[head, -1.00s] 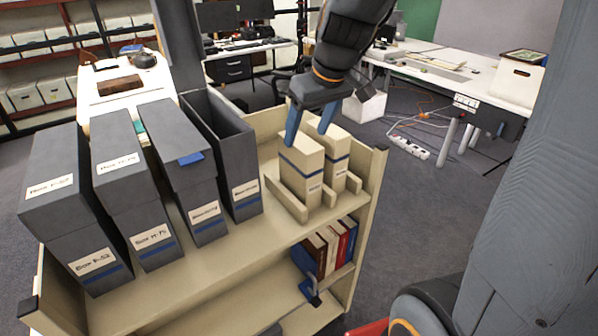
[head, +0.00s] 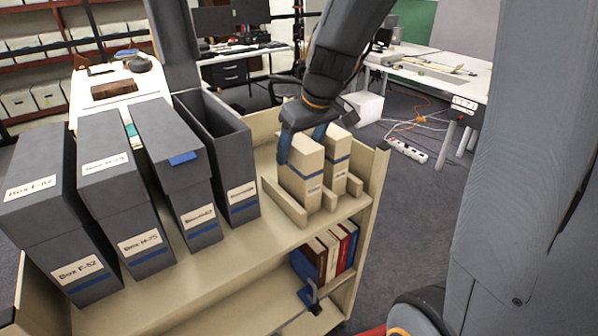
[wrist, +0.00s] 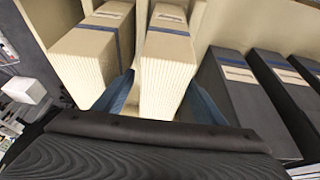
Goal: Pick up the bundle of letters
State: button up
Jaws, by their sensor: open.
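Two cream bundles of letters with blue bands stand upright in a cream rack on the cart's top shelf. The left bundle (head: 300,178) is nearer the grey boxes; the right bundle (head: 337,165) stands beside it. My gripper (head: 301,143) is open from above, with its blue fingers on either side of the left bundle's top. In the wrist view that bundle (wrist: 168,62) sits between the two fingers (wrist: 163,88), with the other bundle (wrist: 98,48) to its left, outside them. I cannot tell whether either finger touches the bundle.
Several grey archival boxes (head: 150,240) stand left of the rack; the one nearest it is open-topped (head: 222,130). The cart shelf (head: 235,250) is clear in front. Books (head: 325,250) stand on the lower shelf. A white table (head: 440,80) is at the back right.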

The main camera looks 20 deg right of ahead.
jog(key=shift+x, duration=1.9)
jog(key=shift+f, duration=0.25)
jog(key=c, duration=1.4)
jog(key=shift+c, duration=0.6)
jog(key=shift+r, duration=0.2)
